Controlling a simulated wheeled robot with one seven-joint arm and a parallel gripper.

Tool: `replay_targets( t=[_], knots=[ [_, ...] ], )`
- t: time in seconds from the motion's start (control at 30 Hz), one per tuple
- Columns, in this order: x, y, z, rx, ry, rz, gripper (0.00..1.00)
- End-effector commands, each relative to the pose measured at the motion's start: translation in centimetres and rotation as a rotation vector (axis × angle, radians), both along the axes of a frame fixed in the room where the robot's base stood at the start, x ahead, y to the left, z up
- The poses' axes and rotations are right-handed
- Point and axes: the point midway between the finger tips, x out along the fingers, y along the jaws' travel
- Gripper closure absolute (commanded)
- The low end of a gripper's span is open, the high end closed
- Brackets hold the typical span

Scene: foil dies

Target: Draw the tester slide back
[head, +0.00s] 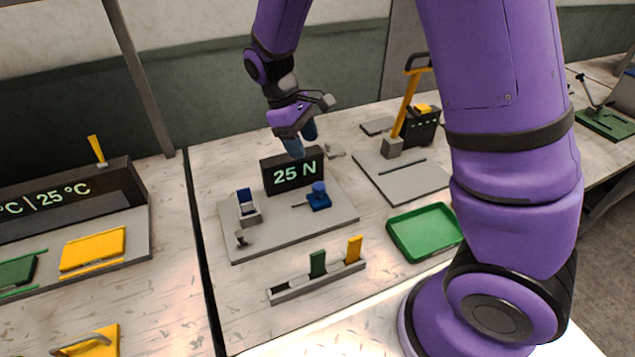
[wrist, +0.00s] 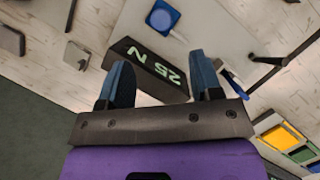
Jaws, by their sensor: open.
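The tester is a grey plate (head: 285,232) with a dark display (head: 292,170) reading "25 N". A blue slide with a round knob (head: 318,197) sits on the plate's right part, by a thin dark slot. A grey holder with a blue top (head: 247,207) stands to the left, with a small dark post (head: 240,238) in front of it. My gripper (head: 301,141) is open and empty above and behind the display. In the wrist view, the display (wrist: 145,65) lies between and beyond the fingers (wrist: 160,80), and the blue knob (wrist: 163,17) is farther off, apart from them.
A narrow rack (head: 318,282) with green and yellow pieces lies in front. A green tray (head: 425,231) is right of it. A grey plate with a yellow-handled lever (head: 405,105) stands at the back right. A station with an orange block (head: 92,249) is left.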

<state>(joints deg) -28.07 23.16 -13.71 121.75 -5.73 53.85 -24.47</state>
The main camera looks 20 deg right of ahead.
Motion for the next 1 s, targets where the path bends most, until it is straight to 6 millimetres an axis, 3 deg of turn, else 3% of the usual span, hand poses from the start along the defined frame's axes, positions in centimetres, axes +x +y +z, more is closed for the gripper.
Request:
replay_targets(
  t=[0.27,0.8,1.0],
  knots=[
    [0.2,0.3,-2.1,-0.020,0.030,0.033,0.41],
    [-2.1,-2.0,-9.8,-0.020,0.031,0.031,0.41],
    [-2.5,-2.4,-11.3,-0.020,0.030,0.030,0.41]
  ],
)
